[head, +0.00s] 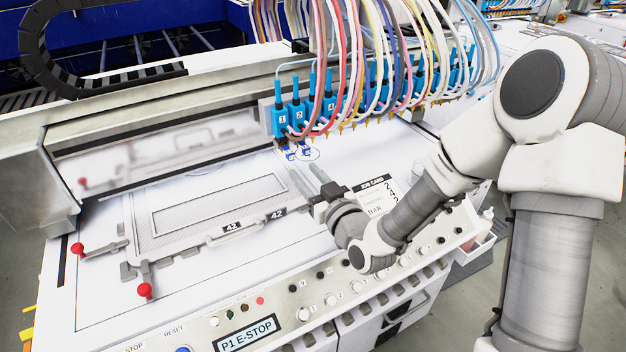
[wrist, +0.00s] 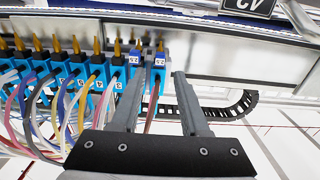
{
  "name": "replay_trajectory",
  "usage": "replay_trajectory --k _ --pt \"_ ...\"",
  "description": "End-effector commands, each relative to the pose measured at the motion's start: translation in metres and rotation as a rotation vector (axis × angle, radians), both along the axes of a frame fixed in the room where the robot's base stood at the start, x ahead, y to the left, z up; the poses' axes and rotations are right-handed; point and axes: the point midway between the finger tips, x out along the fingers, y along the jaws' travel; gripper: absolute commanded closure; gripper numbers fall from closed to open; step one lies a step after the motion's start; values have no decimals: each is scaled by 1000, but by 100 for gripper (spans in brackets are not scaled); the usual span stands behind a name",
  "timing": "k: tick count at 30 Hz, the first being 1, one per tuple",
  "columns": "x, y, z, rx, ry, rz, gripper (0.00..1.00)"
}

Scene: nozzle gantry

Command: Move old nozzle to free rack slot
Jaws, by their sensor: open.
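Blue valve blocks (head: 333,103) hang in a row under the gantry, with brass nozzle tips below them. In the wrist view the row (wrist: 78,76) appears with its tips pointing up. The two end nozzles carry small blue tags, one (wrist: 159,60) on the end block and one (wrist: 135,57) beside it. They also show under the row in the head view (head: 291,153). I cannot tell which is the old nozzle. My gripper (head: 304,171) is open and empty below the tags. In the wrist view its fingertips (wrist: 162,72) lie either side of the end tag. Contact cannot be told. I cannot identify the free rack slot.
Coloured hoses (head: 350,50) loop above the blocks. A framed screen (head: 220,210) with red-knobbed clamps lies left on the white bed. A job card (head: 376,195) lies right of my gripper. The control panel (head: 300,305) runs along the front, with several dark recesses below its knobs.

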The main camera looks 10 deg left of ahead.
Motion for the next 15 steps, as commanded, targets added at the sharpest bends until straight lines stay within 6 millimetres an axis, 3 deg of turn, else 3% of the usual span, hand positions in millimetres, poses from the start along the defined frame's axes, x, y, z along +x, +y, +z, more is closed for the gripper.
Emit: replay_trajectory --k 15 --pt "46 35 -2 0 -1 1 55"
